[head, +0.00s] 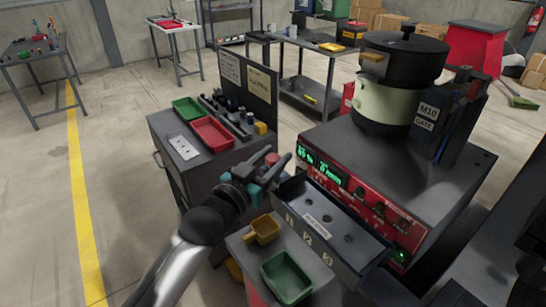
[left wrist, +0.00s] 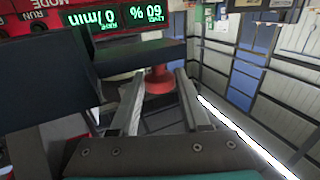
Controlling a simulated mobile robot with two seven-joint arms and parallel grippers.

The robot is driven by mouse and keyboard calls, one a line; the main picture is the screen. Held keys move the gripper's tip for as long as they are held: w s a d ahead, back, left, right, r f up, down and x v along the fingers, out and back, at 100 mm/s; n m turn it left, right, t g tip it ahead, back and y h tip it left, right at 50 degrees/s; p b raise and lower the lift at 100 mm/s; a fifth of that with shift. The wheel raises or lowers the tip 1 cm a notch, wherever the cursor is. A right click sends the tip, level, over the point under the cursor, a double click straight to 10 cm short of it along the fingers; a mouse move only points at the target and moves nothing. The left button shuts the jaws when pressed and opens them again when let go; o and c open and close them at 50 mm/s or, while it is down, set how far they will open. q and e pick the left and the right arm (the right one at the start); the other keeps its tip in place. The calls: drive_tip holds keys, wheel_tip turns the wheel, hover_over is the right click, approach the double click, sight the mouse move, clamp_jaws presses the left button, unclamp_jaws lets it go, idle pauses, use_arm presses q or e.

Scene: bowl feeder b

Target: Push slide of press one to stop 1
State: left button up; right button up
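My left gripper (head: 272,161) is open and empty beside the left end of a dark grey trough (head: 350,222) with a white label, round holes and numbered marks on its front. A red round knob (head: 271,158) shows at the fingertips. In the left wrist view the red knob (left wrist: 158,82) lies beyond and between the two open fingers (left wrist: 160,85); contact cannot be told. A dark block (left wrist: 130,62) sits close to the left finger. I cannot tell which part is the slide of press one. My right gripper is not clearly in view.
The red control panel (head: 360,198) with green digits stands behind the trough, under a pot-like feeder (head: 385,105). A cabinet with a red tray (head: 212,134) stands at left.

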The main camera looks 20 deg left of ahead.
use_arm(q)
clamp_jaws()
idle(1.0)
